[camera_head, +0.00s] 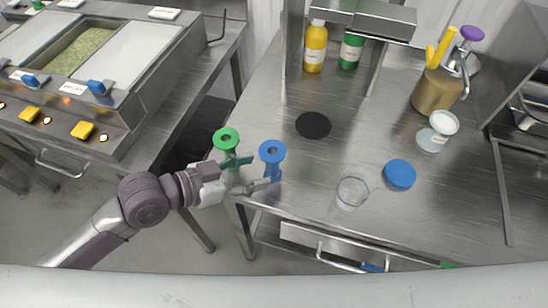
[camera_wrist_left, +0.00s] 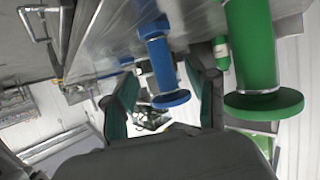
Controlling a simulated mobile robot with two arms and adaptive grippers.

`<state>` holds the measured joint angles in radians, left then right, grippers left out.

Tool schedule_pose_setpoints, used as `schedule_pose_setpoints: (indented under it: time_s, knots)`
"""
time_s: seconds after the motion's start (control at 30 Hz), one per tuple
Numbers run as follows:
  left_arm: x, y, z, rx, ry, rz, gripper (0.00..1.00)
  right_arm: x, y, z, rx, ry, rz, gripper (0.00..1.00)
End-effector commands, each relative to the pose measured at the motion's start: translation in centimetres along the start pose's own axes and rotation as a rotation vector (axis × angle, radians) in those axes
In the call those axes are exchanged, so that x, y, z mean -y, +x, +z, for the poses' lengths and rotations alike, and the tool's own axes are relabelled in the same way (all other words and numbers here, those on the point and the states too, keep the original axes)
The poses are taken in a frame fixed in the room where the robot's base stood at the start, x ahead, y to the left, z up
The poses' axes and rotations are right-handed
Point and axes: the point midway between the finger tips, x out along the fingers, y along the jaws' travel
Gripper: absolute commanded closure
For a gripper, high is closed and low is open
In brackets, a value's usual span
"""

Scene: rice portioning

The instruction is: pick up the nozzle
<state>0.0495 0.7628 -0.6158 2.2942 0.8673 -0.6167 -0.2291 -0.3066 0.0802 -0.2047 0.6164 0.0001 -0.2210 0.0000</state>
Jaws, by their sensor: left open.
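A blue spool-shaped nozzle (camera_head: 272,152) and a green one (camera_head: 227,139) stand side by side at the left front corner of the steel table. My left gripper (camera_head: 259,171) is open at the blue nozzle, with one finger near the green nozzle's side. In the left wrist view the blue nozzle (camera_wrist_left: 162,62) appears between the two open fingers, and the green nozzle (camera_wrist_left: 253,50) is outside them on the right. I cannot tell whether a finger touches the blue nozzle. The fingers hide part of both nozzles' lower ends in the head view. My right gripper is not in view.
On the table (camera_head: 330,160) are a black disc (camera_head: 313,125), a clear cup (camera_head: 352,192), a blue lid (camera_head: 399,175), a small white-topped jar (camera_head: 443,122) and a utensil holder (camera_head: 436,90). Yellow (camera_head: 315,48) and green (camera_head: 351,51) bottles stand under a shelf. A food counter (camera_head: 120,100) is at left.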

Motion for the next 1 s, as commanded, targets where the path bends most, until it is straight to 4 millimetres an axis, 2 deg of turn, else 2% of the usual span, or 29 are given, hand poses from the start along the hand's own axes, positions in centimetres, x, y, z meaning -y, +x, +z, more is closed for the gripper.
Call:
schedule_pose_setpoints:
  time_s: [0.03,0.17,0.33,0.5,0.77,1.0]
  knots:
    - [0.0,0.3,-0.1,0.000,0.000,0.000,0.43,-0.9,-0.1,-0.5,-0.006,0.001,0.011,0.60]
    - [0.0,1.0,-0.2,0.001,-0.001,-0.001,0.43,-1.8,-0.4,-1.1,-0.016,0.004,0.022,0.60]
    - [0.1,3.4,-0.7,-0.002,-0.003,0.001,0.43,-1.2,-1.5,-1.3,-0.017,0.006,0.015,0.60]
    - [0.1,5.4,-0.4,0.000,0.000,0.000,0.43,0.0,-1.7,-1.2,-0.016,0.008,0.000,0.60]
    - [0.1,5.7,-0.2,0.002,0.001,-0.001,0.43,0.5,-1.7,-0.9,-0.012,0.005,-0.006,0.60]
    - [0.1,5.6,-0.2,0.002,0.001,-0.001,0.81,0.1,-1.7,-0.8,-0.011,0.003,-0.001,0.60]
